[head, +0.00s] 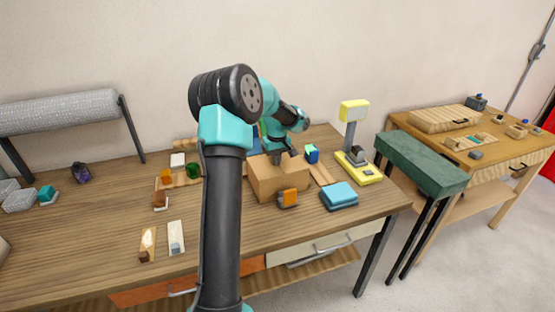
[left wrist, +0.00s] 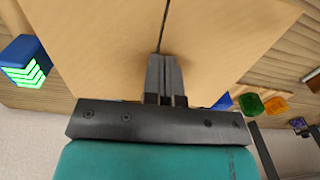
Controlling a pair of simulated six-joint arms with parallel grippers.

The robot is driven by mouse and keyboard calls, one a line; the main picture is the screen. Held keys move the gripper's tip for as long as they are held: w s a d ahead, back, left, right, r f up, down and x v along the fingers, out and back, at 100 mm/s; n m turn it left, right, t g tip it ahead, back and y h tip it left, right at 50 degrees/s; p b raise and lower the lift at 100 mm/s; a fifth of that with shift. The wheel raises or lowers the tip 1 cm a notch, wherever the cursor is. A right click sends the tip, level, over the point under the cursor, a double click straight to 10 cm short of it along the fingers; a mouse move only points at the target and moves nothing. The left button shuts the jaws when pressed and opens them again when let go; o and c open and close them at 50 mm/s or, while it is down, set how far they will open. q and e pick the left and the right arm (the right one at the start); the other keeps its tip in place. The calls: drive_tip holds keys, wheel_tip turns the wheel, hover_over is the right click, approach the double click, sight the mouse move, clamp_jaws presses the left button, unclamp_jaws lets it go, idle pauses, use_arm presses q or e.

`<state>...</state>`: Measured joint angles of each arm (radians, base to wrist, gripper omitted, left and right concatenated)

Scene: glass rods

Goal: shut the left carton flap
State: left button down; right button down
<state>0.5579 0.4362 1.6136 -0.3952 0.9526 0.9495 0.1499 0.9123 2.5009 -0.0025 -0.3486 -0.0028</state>
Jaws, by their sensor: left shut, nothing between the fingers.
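The tan cardboard carton (head: 280,184) stands on the wooden table in the head view. In the left wrist view its top fills the upper part, with two flat-looking panels meeting at a thin dark seam. That view is turned round, so the left flap (left wrist: 225,40) is on its right side and the right flap (left wrist: 85,45) on its left. My left gripper (head: 284,160) is shut and empty, pointing down over the carton top. Its fingertips (left wrist: 163,58) are at the seam; I cannot tell whether they touch. My right gripper is not in view.
A blue block (head: 312,153) with green marks stands behind right of the carton. A yellow scale-like device (head: 358,165) stands at right. Green (head: 193,170) and orange blocks lie left.

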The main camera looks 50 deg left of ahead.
use_arm(q)
drive_tip(key=shift+d+f, duration=0.1)
drive_tip(key=shift+f, duration=0.15)
drive_tip(key=shift+w+r, duration=0.1)
drive_tip(key=shift+r, duration=0.6)
drive_tip(key=shift+r, duration=0.1)
drive_tip(key=shift+r, duration=0.45)
wheel_tip(320, 180, up, 13)
drive_tip(key=shift+f, duration=0.1)
